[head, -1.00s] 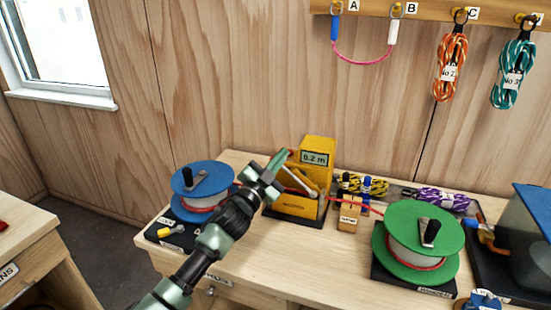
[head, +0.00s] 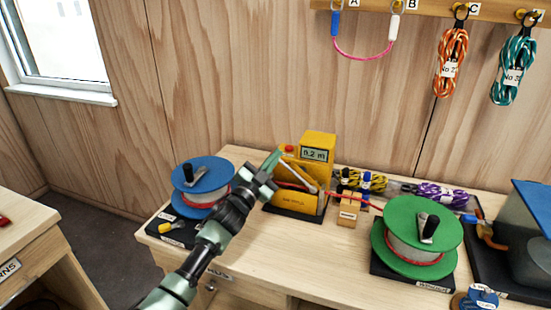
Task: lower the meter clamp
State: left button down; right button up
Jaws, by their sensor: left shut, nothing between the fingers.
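The yellow rope meter (head: 317,152) stands on a dark base on the bench, its display reading 0.2 m. Its clamp, a slim grey bar (head: 302,177), slants across the front from upper left to lower right. Whether it presses on the rope is too small to tell. A red rope (head: 345,197) runs from the meter toward the green reel. My left gripper (head: 274,160) is shut and empty, at the meter's left side near the bar's upper end. It hides part of the meter's left edge; I cannot tell if it touches the bar. My right gripper is out of view.
A blue reel (head: 192,172) stands left of the meter, a green reel (head: 432,224) to the right. A small wooden block (head: 349,211) and rope bundles (head: 440,195) lie right of the meter. Bench space in front of the meter is clear.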

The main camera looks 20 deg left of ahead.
pick_arm(q)
jog(key=a+f+n+t+y+b, duration=0.1)
jog(key=a+f+n+y+b, duration=0.2)
jog(key=f+n+b, duration=0.4)
jog(key=shift+a+f+n+y+b, duration=0.4)
jog(key=shift+a+f+n, duration=0.25)
jog(key=shift+n, duration=0.35)
jog(key=shift+w+r, duration=0.1)
notch_tip(320, 180, up, 5)
jog(key=p, duration=0.4)
jog(key=f+b+v, duration=0.1)
jog(key=b+v, duration=0.1)
jog(key=v, duration=0.8)
jog(key=shift+f+b, duration=0.15)
jog(key=shift+b, duration=0.15)
jog(key=shift+f, duration=0.1)
